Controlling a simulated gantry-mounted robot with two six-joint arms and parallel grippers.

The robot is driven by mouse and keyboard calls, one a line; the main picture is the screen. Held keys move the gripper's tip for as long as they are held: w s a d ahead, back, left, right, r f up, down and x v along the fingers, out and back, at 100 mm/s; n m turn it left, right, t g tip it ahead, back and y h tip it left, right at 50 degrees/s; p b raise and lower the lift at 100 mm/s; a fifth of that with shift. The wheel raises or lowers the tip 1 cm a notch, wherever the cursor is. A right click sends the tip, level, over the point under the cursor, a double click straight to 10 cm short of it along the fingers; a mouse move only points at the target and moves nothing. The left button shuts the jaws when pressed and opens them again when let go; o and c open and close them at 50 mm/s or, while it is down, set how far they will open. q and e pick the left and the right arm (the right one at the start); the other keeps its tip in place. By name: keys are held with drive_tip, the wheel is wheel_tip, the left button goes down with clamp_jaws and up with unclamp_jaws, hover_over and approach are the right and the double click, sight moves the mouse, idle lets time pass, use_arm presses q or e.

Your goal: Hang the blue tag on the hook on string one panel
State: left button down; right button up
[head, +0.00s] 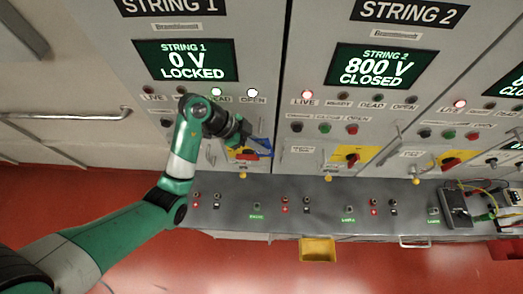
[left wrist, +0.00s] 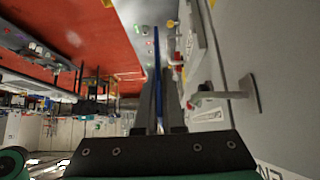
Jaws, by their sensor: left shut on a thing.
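The string 1 panel (head: 120,60) is at the upper left in the head view, with its screen (head: 186,60) reading "0 V LOCKED". My left gripper (head: 250,146) is in front of its lower right part, shut on the blue tag (head: 264,147). In the left wrist view the tag (left wrist: 156,48) shows edge-on as a thin blue strip between the fingers (left wrist: 158,110). A grey bar with a bracket (left wrist: 248,94) juts from the panel at right, apart from the tag; I cannot tell whether it is the hook. My right gripper is out of view.
The string 2 panel (head: 345,30) reads "800 V CLOSED" and has a red and yellow switch (head: 349,158). A grey console ledge (head: 325,215) with small buttons runs below. A yellow bin (head: 317,250) hangs at its front. A black device with cables (head: 456,207) lies at right.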

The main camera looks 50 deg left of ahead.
use_arm(q)
drive_tip(key=w+a, duration=0.3)
drive_tip(key=shift+w+a+f, duration=0.35)
drive_tip(key=shift+a+f, duration=0.05)
drive_tip(key=shift+s+f, duration=0.1)
drive_tip(key=shift+f, duration=0.15)
idle(0.5)
drive_tip(key=c, duration=0.9)
unclamp_jaws()
drive_tip(key=shift+c, duration=0.2)
